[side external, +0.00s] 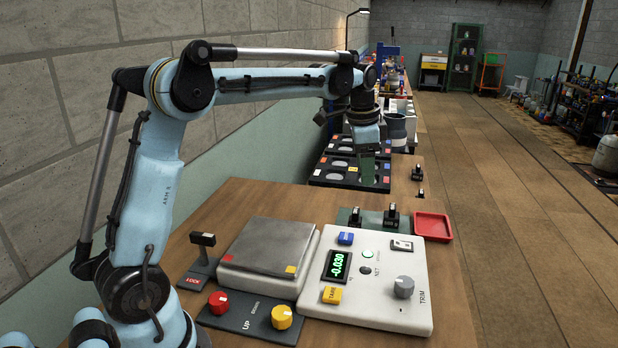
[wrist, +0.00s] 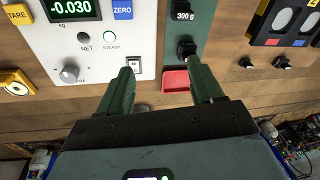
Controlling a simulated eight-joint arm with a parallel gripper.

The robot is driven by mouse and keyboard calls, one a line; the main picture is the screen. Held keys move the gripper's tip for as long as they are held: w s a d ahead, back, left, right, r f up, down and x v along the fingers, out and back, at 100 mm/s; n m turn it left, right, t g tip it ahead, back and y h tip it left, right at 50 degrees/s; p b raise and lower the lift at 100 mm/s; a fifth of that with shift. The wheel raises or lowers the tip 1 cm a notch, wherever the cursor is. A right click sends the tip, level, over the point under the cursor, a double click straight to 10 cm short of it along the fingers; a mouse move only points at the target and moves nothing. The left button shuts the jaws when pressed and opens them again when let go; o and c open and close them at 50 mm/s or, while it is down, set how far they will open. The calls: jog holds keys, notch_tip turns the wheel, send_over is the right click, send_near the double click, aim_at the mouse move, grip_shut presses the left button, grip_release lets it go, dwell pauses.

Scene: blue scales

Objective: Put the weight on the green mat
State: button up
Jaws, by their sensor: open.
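The green mat (side external: 372,221) lies behind the scale's control panel in the side view and shows as a dark green strip (wrist: 204,22) in the wrist view. Two black weights stand on it: one marked 300 g (wrist: 183,14) and another (wrist: 187,47). Two small black weights (side external: 417,173) (side external: 420,193) stand apart on the bare wood, also seen at the right of the wrist view (wrist: 246,63) (wrist: 280,62). My gripper (side external: 367,178) is open and empty, above the table beyond the mat; its green fingers (wrist: 163,83) are apart.
A red tray (side external: 433,226) sits right beside the mat. The scale pan (side external: 270,246) is empty, and its panel (side external: 385,295) reads -0.030. Bare wood lies around the small weights.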

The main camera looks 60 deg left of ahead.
jog(key=s+d+f+n+t, duration=0.2)
jog(key=s+d, duration=0.4)
jog(key=s, duration=0.3)
jog(key=s+d+f+n+t, duration=0.3)
jog(key=s+d+n, duration=0.1)
jog(key=s, duration=0.6)
jog(key=shift+d, duration=0.85)
jog(key=shift+s+r, duration=0.1)
